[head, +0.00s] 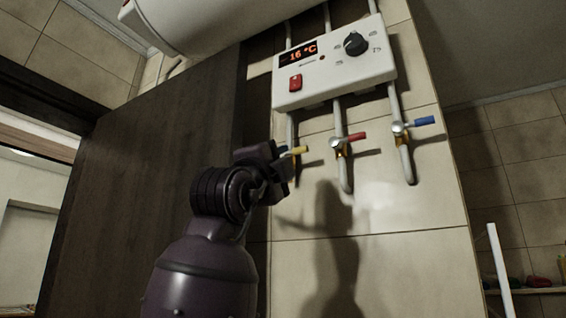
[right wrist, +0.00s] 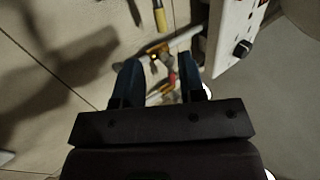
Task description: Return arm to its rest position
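My right gripper (head: 284,165) is raised at the tiled wall, beside the yellow valve handle (head: 299,150) on the left pipe. In the right wrist view the gripper (right wrist: 160,75) has its two dark fingers apart with nothing held between them. The yellow handle (right wrist: 160,18) shows beyond the fingertips there. The red valve handle (head: 355,137) and blue valve handle (head: 424,120) are to the right on their own pipes. The gripper partly hides the yellow valve in the head view. I cannot tell whether it touches it. My left gripper is not in view.
A white control box (head: 333,62) with a display reading 16 °C, red switch and black knob hangs above the valves. A white tank (head: 215,22) is overhead. A dark door panel (head: 150,150) stands left. The tiled wall (head: 415,260) below the valves is clear.

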